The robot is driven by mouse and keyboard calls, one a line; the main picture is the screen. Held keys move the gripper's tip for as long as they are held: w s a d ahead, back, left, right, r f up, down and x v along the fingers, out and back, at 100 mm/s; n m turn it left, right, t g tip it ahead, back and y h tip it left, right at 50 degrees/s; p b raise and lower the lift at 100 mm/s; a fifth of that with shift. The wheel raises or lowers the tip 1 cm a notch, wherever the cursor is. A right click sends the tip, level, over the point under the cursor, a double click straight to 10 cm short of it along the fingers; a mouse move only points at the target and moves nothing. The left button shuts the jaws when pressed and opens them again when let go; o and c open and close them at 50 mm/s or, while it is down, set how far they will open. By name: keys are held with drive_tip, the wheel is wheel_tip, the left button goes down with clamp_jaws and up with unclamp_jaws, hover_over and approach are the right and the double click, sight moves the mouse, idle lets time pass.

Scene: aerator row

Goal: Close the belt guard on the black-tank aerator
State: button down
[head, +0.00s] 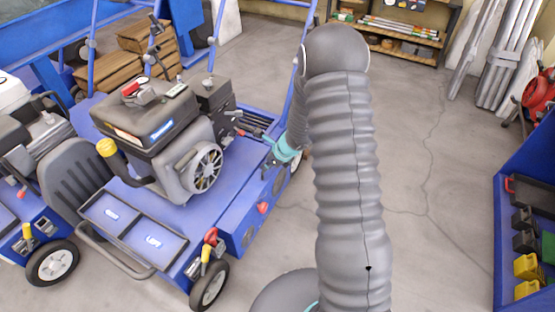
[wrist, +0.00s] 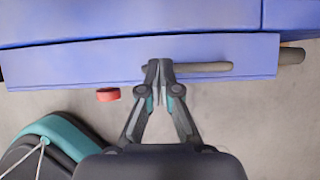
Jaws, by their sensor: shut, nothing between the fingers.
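The aerator with the black tank (head: 145,120) stands left of centre in the head view, with a blue body. A blue side panel (head: 238,226), which looks like its belt guard, runs along the right side and carries a red knob (head: 263,208). In the wrist view the blue panel (wrist: 80,66) spans the picture, with a grey bar or slot (wrist: 205,68) and the red knob (wrist: 108,94) at its lower edge. My gripper (wrist: 160,66) is shut and empty, its tips over the panel at the bar's left end. I cannot tell whether they touch, or how far the guard is open.
Another aerator (head: 28,215) stands close on the left. A blue bin with yellow and black items (head: 527,265) is at the right. A shelf (head: 400,35) and grey pipes (head: 497,65) stand at the back. The concrete floor (head: 425,150) between is clear.

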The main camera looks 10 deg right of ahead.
drive_tip(key=s+d, duration=0.3)
drive_tip(key=w+a+r+p, duration=0.2)
drive_tip(key=w+a+r, duration=0.2)
drive_tip(key=r, duration=0.5)
drive_tip(key=s+a+r+n+g, duration=0.1)
drive_tip(key=s+r+n+g, duration=0.2)
drive_tip(key=s+n, duration=0.9)
drive_tip(key=s+d+r+n+t+h, duration=0.2)
drive_tip(key=s+r+n, duration=0.5)
drive_tip(key=s+r, duration=0.4)
drive_tip(key=s+d+r+n+t+h, duration=0.2)
drive_tip(key=s+r+n, duration=0.5)
drive_tip(key=s+r, duration=0.4)
wheel_tip(320, 180, up, 2)
drive_tip(key=shift+s+r+n, duration=0.25)
drive_tip(key=shift+s+n, duration=0.05)
drive_tip(key=shift+s, duration=0.05)
